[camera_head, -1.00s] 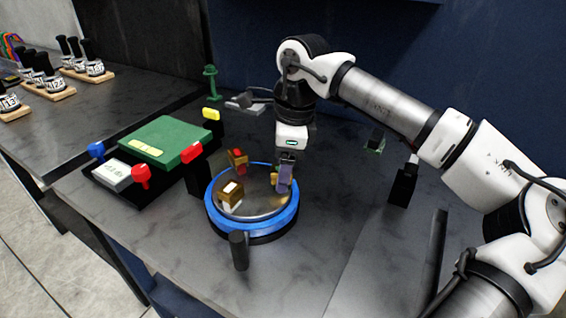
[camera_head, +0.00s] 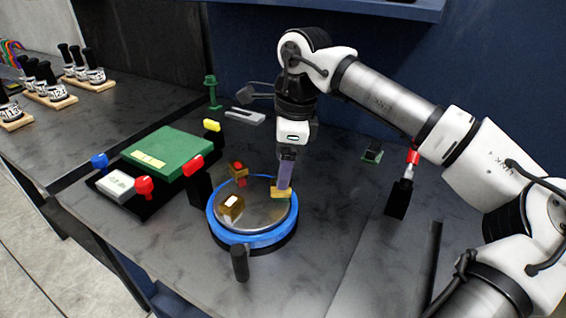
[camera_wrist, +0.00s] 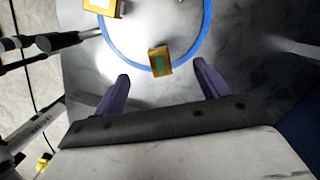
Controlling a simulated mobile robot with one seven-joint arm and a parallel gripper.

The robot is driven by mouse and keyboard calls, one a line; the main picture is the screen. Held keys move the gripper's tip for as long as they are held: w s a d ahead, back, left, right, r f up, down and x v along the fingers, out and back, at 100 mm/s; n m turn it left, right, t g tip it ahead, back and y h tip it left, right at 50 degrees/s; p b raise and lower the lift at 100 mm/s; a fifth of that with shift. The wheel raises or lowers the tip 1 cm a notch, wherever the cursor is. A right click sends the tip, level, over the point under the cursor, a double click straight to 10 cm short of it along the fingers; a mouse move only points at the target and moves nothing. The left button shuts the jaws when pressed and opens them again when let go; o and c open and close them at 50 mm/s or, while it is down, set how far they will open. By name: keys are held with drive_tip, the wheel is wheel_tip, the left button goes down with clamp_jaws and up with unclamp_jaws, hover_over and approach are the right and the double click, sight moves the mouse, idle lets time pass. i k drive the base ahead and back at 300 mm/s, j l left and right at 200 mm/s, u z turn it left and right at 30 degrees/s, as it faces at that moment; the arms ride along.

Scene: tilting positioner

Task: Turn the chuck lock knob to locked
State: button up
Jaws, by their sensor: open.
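The positioner has a blue ring (camera_head: 222,233) around a shiny round plate (camera_head: 262,208). A small gold block (camera_head: 281,193) sits at the plate's right edge; in the wrist view the gold block (camera_wrist: 160,61) shows a green face. Another gold block (camera_head: 231,208) with a white top is on the plate's left. A red knob (camera_head: 238,167) on a gold block is at the back rim. I cannot tell which part is the chuck lock knob. My gripper (camera_head: 285,185) points down over the right-hand gold block, its purple fingers apart and empty in the wrist view (camera_wrist: 162,84).
A black handle (camera_head: 239,263) stands at the ring's front. Left is a green box (camera_head: 168,152) with red and blue knobs around it. A black post (camera_head: 399,199) with a red top stands to the right. The table between ring and post is clear.

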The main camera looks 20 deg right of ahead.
sight(192, 167)
drive_tip(key=k, duration=1)
